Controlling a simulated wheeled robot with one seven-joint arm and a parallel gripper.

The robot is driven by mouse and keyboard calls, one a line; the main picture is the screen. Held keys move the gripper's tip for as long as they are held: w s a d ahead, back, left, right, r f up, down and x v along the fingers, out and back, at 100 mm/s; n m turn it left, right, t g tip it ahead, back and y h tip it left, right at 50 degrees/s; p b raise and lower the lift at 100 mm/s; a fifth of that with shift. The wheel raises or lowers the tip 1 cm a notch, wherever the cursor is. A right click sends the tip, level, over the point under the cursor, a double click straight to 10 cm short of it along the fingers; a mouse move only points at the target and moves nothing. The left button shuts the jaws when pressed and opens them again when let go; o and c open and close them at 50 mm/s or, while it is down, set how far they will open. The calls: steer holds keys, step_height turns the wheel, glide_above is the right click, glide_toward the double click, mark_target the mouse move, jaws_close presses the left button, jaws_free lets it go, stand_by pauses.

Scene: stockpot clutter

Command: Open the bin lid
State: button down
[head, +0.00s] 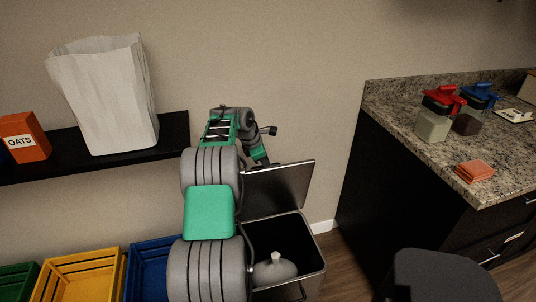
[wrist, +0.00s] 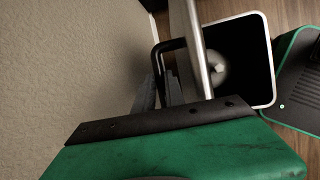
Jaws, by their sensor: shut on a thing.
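The bin (head: 318,237) stands on the floor by the wall, with its metallic lid (head: 282,187) raised steeply and tilted. The bin's mouth is open, and a grey tied bag (head: 275,269) lies inside. In the wrist view I look down on the bin's pale rim (wrist: 272,62) and the bag (wrist: 217,68). The lid (wrist: 197,45) is nearly edge-on there, with a black bar handle (wrist: 168,45) on its wall side. My gripper (wrist: 163,85) is shut on this handle, behind the lid. The exact finger contact is partly hidden, and the head view hides the fingertips.
A black shelf (head: 175,135) on the left holds a white paper bag (head: 105,95) and an orange oats box (head: 25,138). Yellow (head: 85,275) and blue (head: 148,270) crates stand below. A granite counter (head: 390,105) and a dark chair (head: 440,275) are at right.

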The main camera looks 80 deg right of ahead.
steer(key=w+d+p, duration=0.1)
steer(key=p, duration=0.1)
steer(key=w+d+p, duration=0.1)
steer(key=d+p, duration=0.1)
steer(key=p, duration=0.1)
steer(key=shift+d, duration=0.15)
steer(key=c, duration=1.4)
jaws_free()
steer(key=v, duration=0.7)
steer(key=shift+r, duration=0.35)
